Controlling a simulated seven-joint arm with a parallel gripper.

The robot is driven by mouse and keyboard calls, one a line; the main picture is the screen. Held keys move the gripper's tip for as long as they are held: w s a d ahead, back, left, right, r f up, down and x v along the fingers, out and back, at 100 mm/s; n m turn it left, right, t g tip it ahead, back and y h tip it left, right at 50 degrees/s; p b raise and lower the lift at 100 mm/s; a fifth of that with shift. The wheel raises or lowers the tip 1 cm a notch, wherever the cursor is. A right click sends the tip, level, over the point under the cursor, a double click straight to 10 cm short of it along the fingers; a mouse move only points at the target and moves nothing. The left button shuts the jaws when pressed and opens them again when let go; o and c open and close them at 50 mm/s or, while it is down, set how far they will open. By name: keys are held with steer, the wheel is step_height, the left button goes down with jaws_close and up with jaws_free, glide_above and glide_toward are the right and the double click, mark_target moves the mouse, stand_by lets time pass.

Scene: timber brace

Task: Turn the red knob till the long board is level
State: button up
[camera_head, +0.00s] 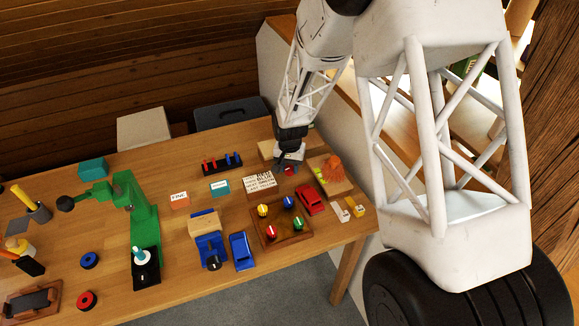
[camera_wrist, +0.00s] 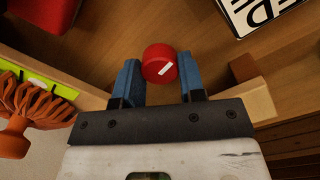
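The red knob (camera_wrist: 158,64), round with a white mark on its face, shows in the wrist view between and slightly beyond the two blue fingertips. A pale wooden strip (camera_wrist: 45,72), perhaps the long board, runs in from the left in the wrist view. My gripper hides its middle, and I cannot tell its tilt.
An orange fan-shaped object (camera_wrist: 35,103) is left of my gripper in the wrist view. A lettered sign (camera_head: 260,182), a red toy car (camera_head: 312,201) and a wooden tray with several coloured knobs (camera_head: 268,236) are nearby. A black rack (camera_head: 222,165) stands to the left.

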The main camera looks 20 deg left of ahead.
steer(key=c, duration=0.4)
steer(key=shift+o, duration=0.2)
steer(key=shift+n, duration=0.3)
steer(key=shift+n, duration=2.7)
steer(key=o, duration=0.9)
steer(key=shift+o, duration=0.2)
steer(key=shift+r, duration=0.15)
